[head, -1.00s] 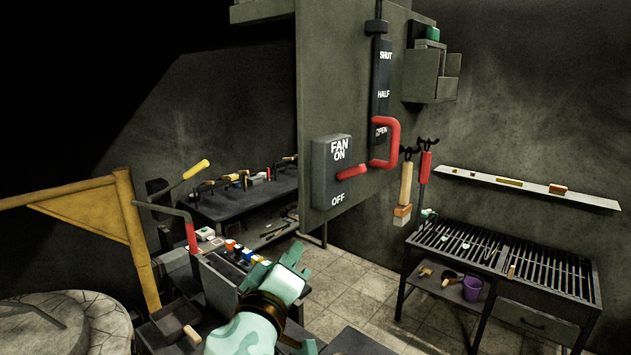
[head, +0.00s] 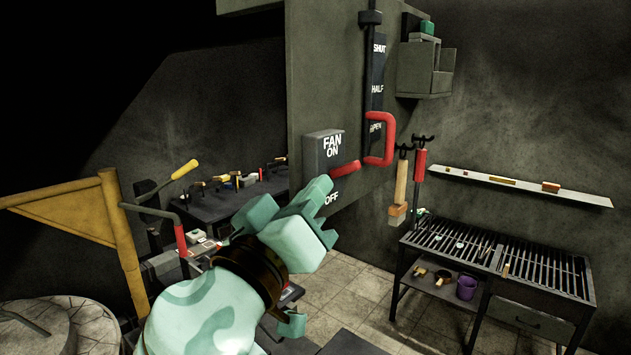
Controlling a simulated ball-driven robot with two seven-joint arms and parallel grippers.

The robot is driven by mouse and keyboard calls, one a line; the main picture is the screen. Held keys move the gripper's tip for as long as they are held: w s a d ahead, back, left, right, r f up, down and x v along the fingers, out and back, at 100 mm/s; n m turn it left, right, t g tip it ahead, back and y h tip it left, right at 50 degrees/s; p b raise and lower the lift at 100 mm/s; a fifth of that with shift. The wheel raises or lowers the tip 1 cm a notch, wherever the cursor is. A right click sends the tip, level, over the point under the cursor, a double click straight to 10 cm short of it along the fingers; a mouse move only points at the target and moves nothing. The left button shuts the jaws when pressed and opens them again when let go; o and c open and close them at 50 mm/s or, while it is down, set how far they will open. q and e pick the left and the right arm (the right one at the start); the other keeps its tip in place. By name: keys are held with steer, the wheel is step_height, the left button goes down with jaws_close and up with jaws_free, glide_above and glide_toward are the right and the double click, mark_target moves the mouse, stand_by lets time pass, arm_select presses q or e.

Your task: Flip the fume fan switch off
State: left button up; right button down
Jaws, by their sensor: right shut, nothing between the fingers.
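My right gripper (head: 322,200) is shut and empty.
A red damper handle (head: 381,140) beside a SHUT/HALF/OPEN plate is right of the switch. A brush (head: 398,195) and a red-handled tool (head: 419,165) hang on hooks. A slatted bench (head: 470,250) stands at right, a yellow frame (head: 75,212) at left.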

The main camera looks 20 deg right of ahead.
mark_target(345, 170)
steer(key=p+x, duration=0.3)
steer(key=x, duration=0.4)
steer(key=shift+w+d+r, duration=0.1)
steer(key=shift+w+d, duration=0.05)
steer(key=shift+d, duration=0.15)
